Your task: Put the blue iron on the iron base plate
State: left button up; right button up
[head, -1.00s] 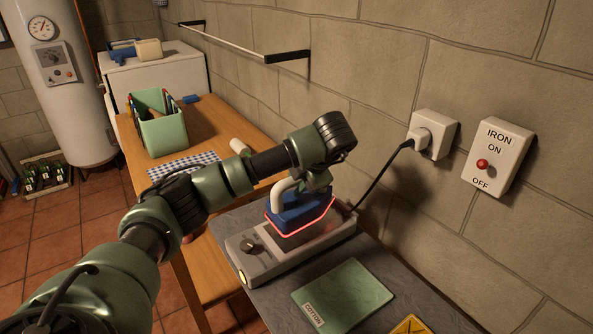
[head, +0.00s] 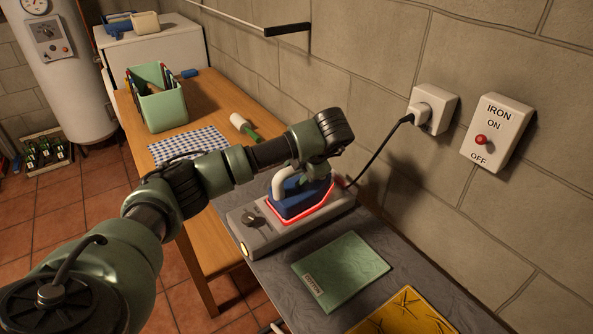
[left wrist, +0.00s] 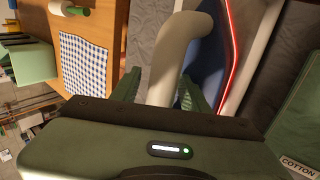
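The blue iron (head: 297,200) has a beige handle and a glowing red edge. It sits on the grey iron base plate (head: 268,232), at the back of the grey-topped table. My left gripper (head: 312,172) is at its handle in the head view. In the left wrist view my left gripper (left wrist: 160,90) has one finger on each side of the handle of the blue iron (left wrist: 213,75), with a visible gap beside the left finger, so it looks open. The iron's far side is partly hidden by the gripper. My right gripper is not in view.
A green cloth (head: 340,270) marked COTTON and a yellow cloth (head: 405,315) lie in front of the base plate. A cord runs to the wall socket (head: 432,109). A switch box (head: 497,133) is on the wall. A wooden table (head: 205,100) stands at left.

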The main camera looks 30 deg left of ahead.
aim_at(305, 191)
pick_arm(q)
jog(key=shift+s+d+r, duration=0.1)
jog(key=shift+d+r, duration=0.25)
jog(key=shift+r, duration=0.15)
jog(key=b+v, duration=0.1)
jog(key=v, duration=0.4)
jog(key=shift+d+r, duration=0.1)
jog(key=shift+r, duration=0.05)
jog(key=p+v, duration=0.2)
jog(key=v, duration=0.3)
jog(key=shift+s+d+r, duration=0.1)
jog(key=shift+s+r, duration=0.05)
jog(key=shift+r, duration=0.1)
dwell(0.5)
